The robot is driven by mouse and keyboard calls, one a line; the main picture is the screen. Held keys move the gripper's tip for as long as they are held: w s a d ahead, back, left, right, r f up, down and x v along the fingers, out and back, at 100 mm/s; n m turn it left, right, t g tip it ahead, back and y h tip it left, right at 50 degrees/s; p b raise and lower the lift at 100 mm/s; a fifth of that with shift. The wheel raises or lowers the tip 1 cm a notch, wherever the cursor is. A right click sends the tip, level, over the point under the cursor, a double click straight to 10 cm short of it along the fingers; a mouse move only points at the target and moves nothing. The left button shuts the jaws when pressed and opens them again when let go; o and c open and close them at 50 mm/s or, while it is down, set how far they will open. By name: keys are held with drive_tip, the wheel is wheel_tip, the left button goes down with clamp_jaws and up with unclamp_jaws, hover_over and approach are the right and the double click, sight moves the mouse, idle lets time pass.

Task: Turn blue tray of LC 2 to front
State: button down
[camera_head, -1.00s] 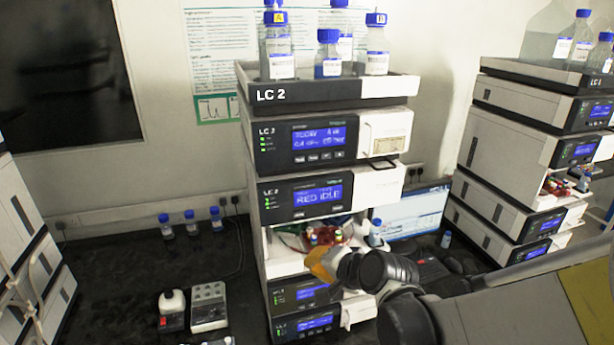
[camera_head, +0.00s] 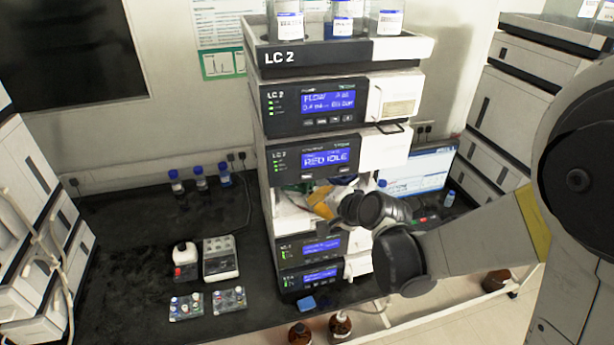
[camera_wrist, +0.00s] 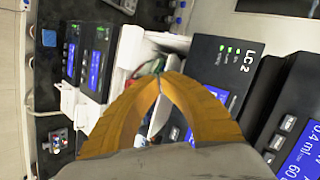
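The LC 2 stack (camera_head: 290,55) stands in the middle of the head view. One module's display (camera_head: 325,158) reads "RED IDLE". Below it is an open compartment (camera_head: 290,215), where a bit of green (camera_head: 298,187) shows beside my gripper. My yellow gripper (camera_head: 322,200) is at this opening and covers most of its contents. In the wrist view its two fingers (camera_wrist: 160,80) meet at the tips, with small green and red parts just beyond them. I cannot make out a blue tray, nor whether the fingertips touch anything inside.
Bottles (camera_head: 290,22) stand on top of the stack. A monitor (camera_head: 415,172) is behind to the right. Small vial racks (camera_head: 187,306) and a white device (camera_head: 220,258) sit on the dark bench at left. Brown bottles (camera_head: 340,326) stand below the bench's front edge.

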drive_tip(key=w+a, duration=0.1)
drive_tip(key=w, duration=0.5)
drive_tip(key=shift+a, duration=0.35)
drive_tip(key=shift+w, duration=0.1)
idle(1.0)
drive_tip(key=shift+w+a+b, duration=0.15)
drive_tip(key=shift+w+b, duration=0.2)
drive_tip(key=shift+w+a, duration=0.1)
drive_tip(key=shift+w, duration=0.3)
idle(0.6)
drive_tip(key=shift+s, duration=0.15)
drive_tip(key=shift+s+d+b, duration=0.25)
drive_tip(key=shift+s+b, duration=0.15)
drive_tip(key=shift+s, duration=0.3)
drive_tip(key=shift+s+d+b, duration=0.1)
drive_tip(key=shift+s+d, duration=0.15)
drive_tip(key=shift+s, duration=0.55)
drive_tip(key=shift+s+d+b, duration=0.1)
drive_tip(key=shift+s+d, duration=0.1)
drive_tip(key=shift+s, duration=0.6)
drive_tip(key=shift+s+d+b, duration=0.1)
drive_tip(key=shift+s+d, duration=0.15)
drive_tip(key=shift+s, duration=0.55)
